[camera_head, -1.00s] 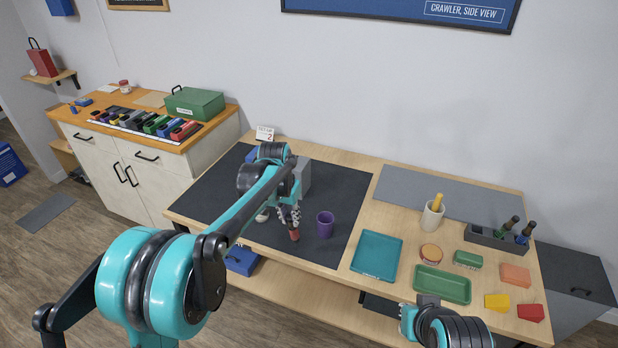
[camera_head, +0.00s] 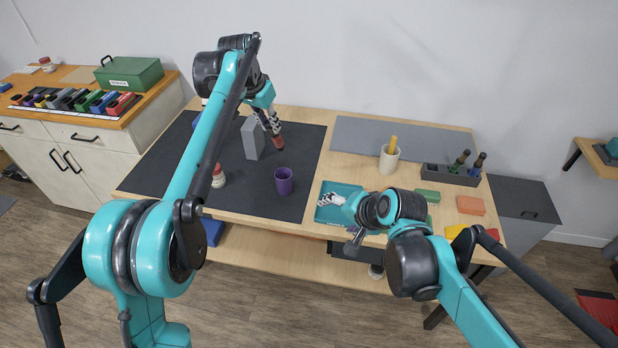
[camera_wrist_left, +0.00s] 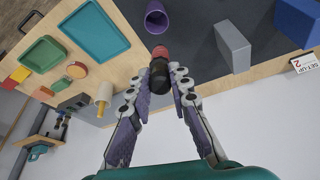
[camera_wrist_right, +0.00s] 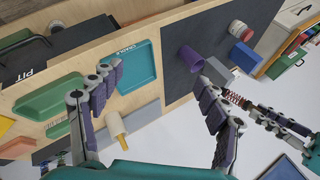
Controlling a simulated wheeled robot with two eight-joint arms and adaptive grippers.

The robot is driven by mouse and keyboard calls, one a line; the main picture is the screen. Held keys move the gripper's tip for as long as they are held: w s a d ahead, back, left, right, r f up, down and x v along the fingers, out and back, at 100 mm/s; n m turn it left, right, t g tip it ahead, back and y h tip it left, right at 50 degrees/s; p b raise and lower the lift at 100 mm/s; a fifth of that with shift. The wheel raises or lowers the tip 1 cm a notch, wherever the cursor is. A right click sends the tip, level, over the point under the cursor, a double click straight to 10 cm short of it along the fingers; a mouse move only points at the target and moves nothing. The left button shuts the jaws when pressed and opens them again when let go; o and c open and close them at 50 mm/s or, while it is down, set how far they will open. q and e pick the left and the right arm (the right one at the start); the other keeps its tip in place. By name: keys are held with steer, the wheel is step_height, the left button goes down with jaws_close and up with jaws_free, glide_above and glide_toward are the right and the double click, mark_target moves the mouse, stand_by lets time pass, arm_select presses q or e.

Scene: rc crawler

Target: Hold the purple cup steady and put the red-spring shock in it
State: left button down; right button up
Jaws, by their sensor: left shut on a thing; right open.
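The purple cup (camera_head: 284,183) stands upright on the dark mat, right of its middle. It also shows in the left wrist view (camera_wrist_left: 157,17) and the right wrist view (camera_wrist_right: 190,58). My left gripper (camera_head: 268,122) is shut on the red-spring shock (camera_head: 278,142), above the mat and behind the cup. In the left wrist view the shock (camera_wrist_left: 160,68) has a black body and a red end beyond the fingertips. The red spring shows in the right wrist view (camera_wrist_right: 238,99). My right gripper (camera_head: 333,199) is open and empty above the teal tray, right of the cup and apart from it.
A grey block (camera_head: 252,138) stands behind the cup, and a red-and-white jar (camera_head: 218,176) stands left of it. The teal tray (camera_head: 345,188) lies right of the mat (camera_head: 240,195). A cream holder (camera_head: 389,158) stands behind the tray. Mat around the cup is clear.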

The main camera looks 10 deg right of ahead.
steer(key=w+a+f+m+y, duration=0.1)
steer(key=w+a+m+y, duration=0.1)
steer(key=w+m, duration=0.3)
steer(key=w+a+f+m+y, duration=0.15)
steer(key=w+m, duration=0.25)
steer(key=w, duration=0.4)
steer(key=m+t+y, duration=0.2)
steer(key=m+y, duration=0.2)
steer(key=m, duration=0.5)
glide_toward(278, 175)
steer(key=x, duration=0.7)
steer(key=shift+a+r, duration=0.1)
steer(key=shift+a, duration=0.1)
steer(key=c, duration=1.3)
